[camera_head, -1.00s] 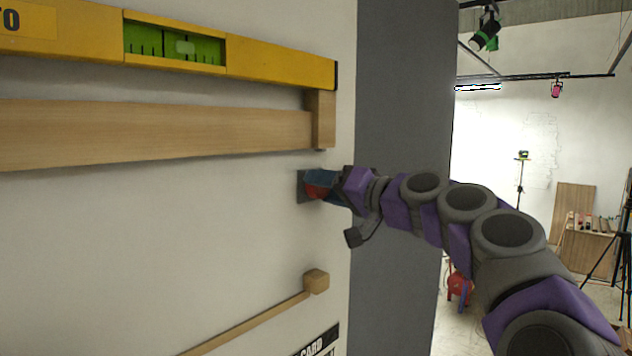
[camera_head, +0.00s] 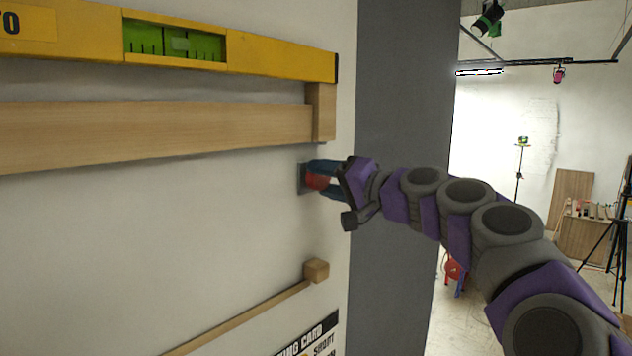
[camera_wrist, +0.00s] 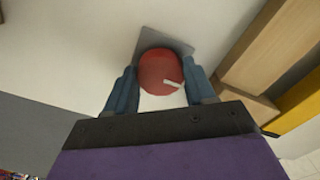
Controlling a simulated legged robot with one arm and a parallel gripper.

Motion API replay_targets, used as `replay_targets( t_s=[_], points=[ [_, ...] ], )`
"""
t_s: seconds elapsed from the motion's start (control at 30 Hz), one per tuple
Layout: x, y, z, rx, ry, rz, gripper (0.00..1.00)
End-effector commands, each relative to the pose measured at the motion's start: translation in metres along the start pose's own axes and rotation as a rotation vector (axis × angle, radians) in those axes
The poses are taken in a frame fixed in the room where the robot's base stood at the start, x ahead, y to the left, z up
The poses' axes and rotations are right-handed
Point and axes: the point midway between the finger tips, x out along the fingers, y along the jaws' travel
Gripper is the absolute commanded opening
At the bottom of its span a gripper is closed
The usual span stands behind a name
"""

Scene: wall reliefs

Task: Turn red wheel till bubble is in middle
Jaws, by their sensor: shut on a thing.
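The red wheel (camera_head: 317,182) sits on a small grey plate on the wall, below the right end of the level. In the wrist view, the wheel (camera_wrist: 160,73) shows a white mark pointing right and slightly down. My gripper (camera_head: 320,181) is shut on it, with one blue finger on each side; both fingers also show in the wrist view (camera_wrist: 161,88). The yellow spirit level (camera_head: 280,62) runs along the top left. The pale bubble (camera_head: 180,43) in its green vial (camera_head: 150,42) appears near the middle; exact centring is hard to tell.
A wooden beam (camera_head: 150,132) with an end block (camera_head: 321,112) lies between level and wheel. A thin wooden rod (camera_head: 240,320) ends in a block (camera_head: 316,271) below. The wall's grey edge (camera_head: 400,100) is right of the wheel.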

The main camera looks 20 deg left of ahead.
Motion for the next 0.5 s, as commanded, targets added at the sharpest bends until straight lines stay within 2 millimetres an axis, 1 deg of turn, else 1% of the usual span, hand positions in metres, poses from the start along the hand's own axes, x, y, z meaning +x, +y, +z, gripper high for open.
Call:
replay_targets(
  t_s=[0.03, 0.2, 0.3, 0.43, 0.5],
  points=[
    [-0.003, 0.003, -0.004, 0.001, 0.009, 0.004, 0.56],
    [0.0, 0.002, -0.002, 0.0, 0.005, 0.004, 0.72],
    [0.005, 0.001, 0.002, -0.002, 0.001, 0.005, 0.8],
    [0.014, -0.001, 0.008, -0.006, -0.004, 0.009, 0.8],
    [0.015, -0.001, 0.008, -0.006, -0.005, 0.009, 0.8]
  ],
)
